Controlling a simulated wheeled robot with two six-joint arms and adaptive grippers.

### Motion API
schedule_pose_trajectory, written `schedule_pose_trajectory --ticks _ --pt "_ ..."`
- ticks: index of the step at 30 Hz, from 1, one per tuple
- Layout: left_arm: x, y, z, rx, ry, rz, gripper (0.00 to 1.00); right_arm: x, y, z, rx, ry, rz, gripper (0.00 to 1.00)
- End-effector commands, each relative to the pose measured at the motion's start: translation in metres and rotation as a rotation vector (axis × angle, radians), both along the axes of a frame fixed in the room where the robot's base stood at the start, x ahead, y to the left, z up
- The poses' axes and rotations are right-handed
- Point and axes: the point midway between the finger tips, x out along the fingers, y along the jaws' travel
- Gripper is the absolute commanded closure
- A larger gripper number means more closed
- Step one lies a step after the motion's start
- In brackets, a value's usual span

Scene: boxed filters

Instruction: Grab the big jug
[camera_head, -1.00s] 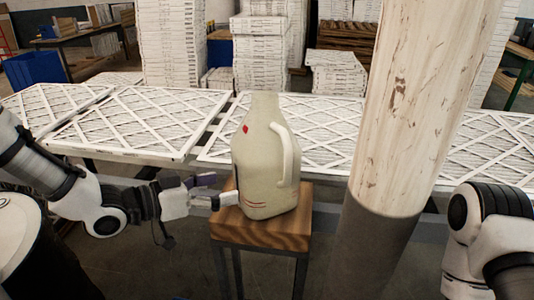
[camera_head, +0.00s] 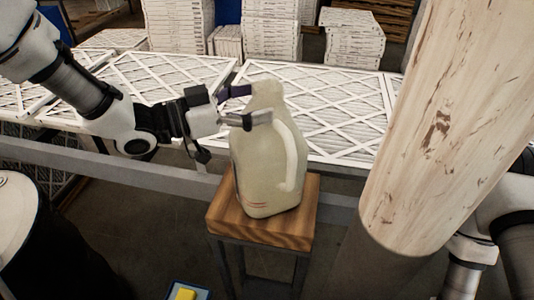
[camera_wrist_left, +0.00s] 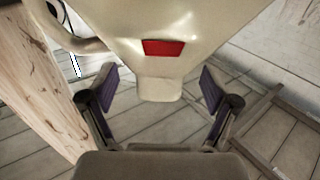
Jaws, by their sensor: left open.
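The big jug (camera_head: 262,165) is pale beige with a side handle and stands upright on a small wooden-topped stool (camera_head: 230,220). My left gripper (camera_head: 248,104) is open at the jug's upper part, one finger on the near side and one on the far side of the neck. In the left wrist view the jug (camera_wrist_left: 150,25) shows a red patch, and its neck lies between the spread fingers (camera_wrist_left: 160,90), with a gap on each side. My right gripper is out of sight; only part of that arm shows behind the pillar.
A thick peeling pillar (camera_head: 430,130) stands to the right of the jug. A table with white-framed filters (camera_head: 330,100) runs behind it, with stacks of boxed filters (camera_head: 270,30) farther back. A blue item with a yellow top (camera_head: 186,294) is at the bottom edge.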

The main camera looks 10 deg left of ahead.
Motion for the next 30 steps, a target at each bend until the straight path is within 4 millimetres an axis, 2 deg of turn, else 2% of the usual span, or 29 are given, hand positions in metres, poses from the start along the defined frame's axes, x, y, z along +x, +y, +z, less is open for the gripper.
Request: schedule_pose_trajectory --ticks 1,4,11,12,14,15,19,30 --pt "0.004 -0.007 0.002 0.007 0.002 -0.002 0.12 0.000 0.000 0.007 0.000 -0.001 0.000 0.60" --pt "0.011 -0.016 0.002 0.004 0.000 -0.001 0.12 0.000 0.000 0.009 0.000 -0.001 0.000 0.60" --pt "0.013 -0.018 0.000 -0.001 0.001 0.001 0.12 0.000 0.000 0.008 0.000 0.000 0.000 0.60" --pt "0.013 -0.018 0.000 0.000 0.000 0.001 0.19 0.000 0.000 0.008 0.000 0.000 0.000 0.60" --pt "0.013 -0.018 0.000 0.000 0.000 0.001 0.41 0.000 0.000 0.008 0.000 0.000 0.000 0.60" --pt "0.013 -0.018 0.000 0.000 0.000 0.001 0.55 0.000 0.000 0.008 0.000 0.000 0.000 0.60" --pt "0.013 -0.018 0.000 0.000 0.001 0.001 1.00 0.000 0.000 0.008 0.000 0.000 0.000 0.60" --pt "0.013 -0.018 0.001 0.002 0.003 0.001 1.00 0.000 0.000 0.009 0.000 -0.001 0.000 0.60"
